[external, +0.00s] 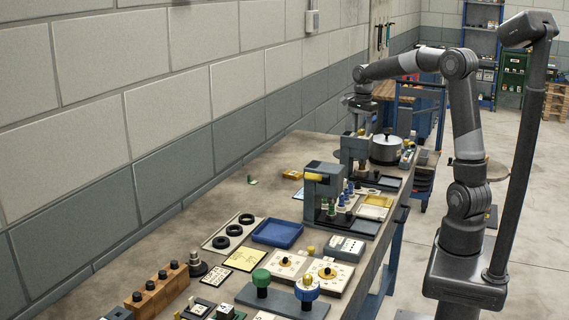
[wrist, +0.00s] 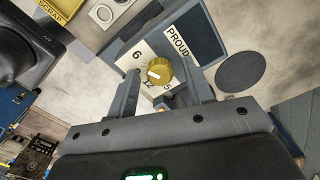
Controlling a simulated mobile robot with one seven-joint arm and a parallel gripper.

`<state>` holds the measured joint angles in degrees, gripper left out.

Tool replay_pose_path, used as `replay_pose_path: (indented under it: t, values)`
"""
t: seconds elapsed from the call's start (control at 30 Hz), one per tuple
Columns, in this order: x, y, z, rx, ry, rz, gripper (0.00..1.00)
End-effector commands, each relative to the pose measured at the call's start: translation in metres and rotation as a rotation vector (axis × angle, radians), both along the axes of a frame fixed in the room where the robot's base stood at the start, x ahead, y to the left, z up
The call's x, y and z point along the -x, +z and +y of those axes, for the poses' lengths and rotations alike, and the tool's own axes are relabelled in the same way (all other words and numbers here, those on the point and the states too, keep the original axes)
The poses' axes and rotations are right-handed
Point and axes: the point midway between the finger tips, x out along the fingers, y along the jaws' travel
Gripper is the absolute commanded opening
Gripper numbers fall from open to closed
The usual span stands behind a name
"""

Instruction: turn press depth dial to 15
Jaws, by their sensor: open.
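The press depth dial is a round brass knob (wrist: 158,71) with a white pointer mark, seen near the middle of the wrist view. It sits on a pale plate (wrist: 136,74) with black numbers; a 6 shows at upper left, and a figure like 12 and a 5 show below, partly covered. The pointer lies toward the left side of the knob; its exact reading is unclear. My gripper (wrist: 163,68) is open, with one finger on each side of the knob. I cannot tell whether they touch it. In the external view my gripper (external: 360,112) is over the bench's far part.
A dark tray labelled PROUD (wrist: 197,34) lies beyond the dial, with a dark disc (wrist: 241,73) to its right. A yellow SCRAP label (wrist: 62,7) is at upper left. In the external view, a lidded pot (external: 387,151) and a green-grey press (external: 324,190) stand close by.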

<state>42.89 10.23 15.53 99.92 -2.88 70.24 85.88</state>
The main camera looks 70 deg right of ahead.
Motion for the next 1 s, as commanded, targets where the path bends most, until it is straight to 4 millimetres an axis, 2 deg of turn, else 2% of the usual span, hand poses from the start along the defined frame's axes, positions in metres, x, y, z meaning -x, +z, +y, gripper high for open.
replay_pose_path:
  t: [0.17, 0.7, 1.0]
  values:
    - [0.0, 0.0001, 0.0, 0.0, 0.0, 0.0, 0.47]
    - [0.0, 0.0005, -0.0001, 0.0, 0.0, 0.0, 0.03]
    - [-0.0001, 0.0007, 0.0001, 0.0, 0.036, -0.001, 0.02]
